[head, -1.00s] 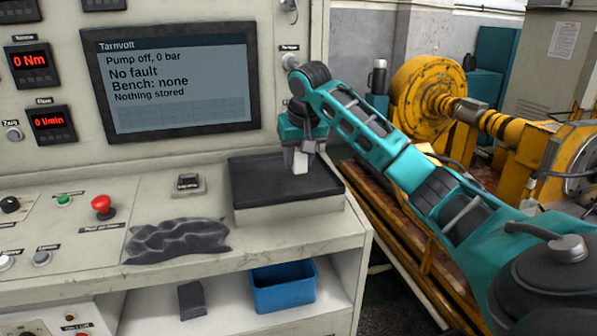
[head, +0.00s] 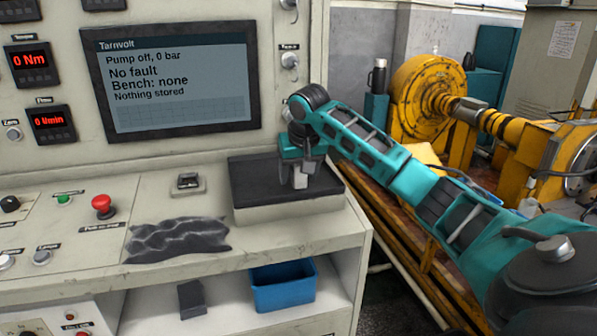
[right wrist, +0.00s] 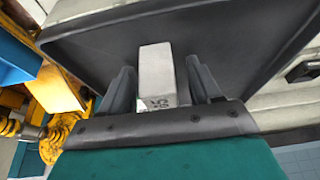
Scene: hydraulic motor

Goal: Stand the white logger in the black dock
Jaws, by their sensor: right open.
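The white logger (head: 300,179) is a pale block on the black-topped tray (head: 245,183) and looks upright. In the right wrist view the logger (right wrist: 155,72) stands between the two dark fingers, with dark marks on its near end. My right gripper (right wrist: 157,85) is open around it; in the head view the gripper (head: 300,172) is low over the tray. A small grey-framed unit with a black centre (head: 188,182) sits on the console left of the tray. I cannot tell for sure whether this is the black dock. My left gripper is not in view.
A crumpled dark cloth (head: 178,240) lies in front of the grey-framed unit. A red mushroom button (head: 102,206) stands further left. On the shelf below are a dark block (head: 192,299) and a blue bin (head: 282,288). Yellow machinery (head: 430,95) stands behind my right arm.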

